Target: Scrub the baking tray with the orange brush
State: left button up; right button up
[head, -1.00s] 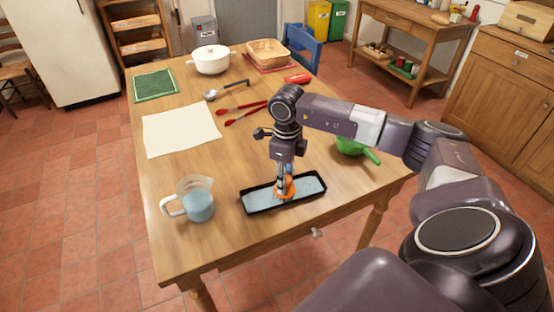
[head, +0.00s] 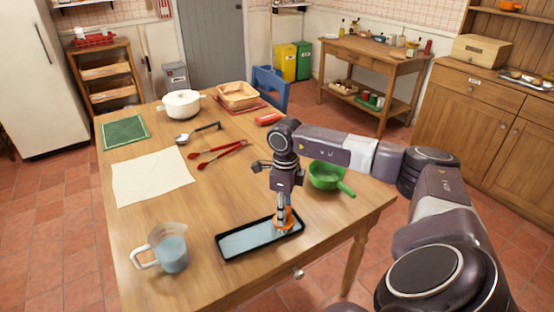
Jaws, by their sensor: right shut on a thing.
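The baking tray (head: 233,246) is a dark, shallow rectangle with a pale blue-grey inside, lying near the front edge of the wooden table. The orange brush (head: 285,221) is upright at the right part of the tray, its lower end down at the tray's inside. My right gripper (head: 283,208) points down from above and is shut on the brush. The fingers and the brush's top partly hide each other. My left gripper is not in view.
A measuring jug (head: 172,254) with blue liquid stands left of the tray. A green colander (head: 326,176) is behind the tray to the right. Red tongs (head: 220,154), a cream cloth (head: 152,178), and a white pot (head: 181,105) lie farther back. The table between jug and cloth is clear.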

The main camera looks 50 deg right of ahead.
jog(key=shift+s+d, duration=0.1)
jog(key=shift+d, duration=0.3)
jog(key=shift+w+a+p, duration=0.1)
jog(key=shift+w+a, duration=0.25)
jog(key=shift+a, duration=0.3)
jog(key=shift+w+a+p, duration=0.1)
jog(key=shift+w+a, duration=0.2)
jog(key=shift+a, duration=0.35)
jog(key=shift+w+a+p, duration=0.1)
jog(key=shift+w+a, duration=0.25)
jog(key=shift+a, duration=0.3)
send_over(248, 239)
jog(key=shift+p, duration=0.45)
jog(key=shift+w+a+r, duration=0.1)
jog(key=shift+w+a, duration=0.2)
jog(key=shift+a, duration=0.75)
jog(key=shift+w+a, duration=0.25)
jog(key=shift+a, duration=0.75)
notch_tip(248, 239, up, 8)
jog(key=p, duration=0.5)
